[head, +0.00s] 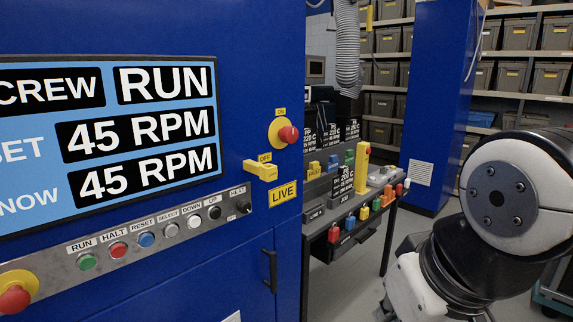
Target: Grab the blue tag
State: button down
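A second small blue piece (333,163) stands farther back on the bench, near a green one (349,157). Both are too small to tell which is a tag. My arm shows at the right, apart from the bench. My gripper is out of view.
A blue cabinet with a screen (110,140), a button row and a red switch (287,134) fills the left. A blue column (436,100) stands behind the bench. Shelves with grey bins (516,34) line the back. Some grey floor is clear between bench and arm.

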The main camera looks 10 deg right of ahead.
aim_at(333, 165)
jog(key=z, duration=0.45)
jog(key=i+l, duration=0.3)
jog(key=i, duration=0.3)
jog(key=i+l+u, duration=0.15)
jog(key=i+l, duration=0.15)
jog(key=i, duration=0.3)
jog(key=i+l, duration=0.4)
jog(key=i, duration=0.15)
jog(key=i+l+u, duration=0.15)
jog(key=i+l, duration=0.25)
jog(key=i, duration=0.2)
jog(key=i+l, duration=0.15)
jog(key=i, duration=0.2)
jog(key=i+l, duration=0.2)
jog(key=i, duration=0.2)
jog(key=i+l+u, duration=0.1)
jog(key=i, duration=0.25)
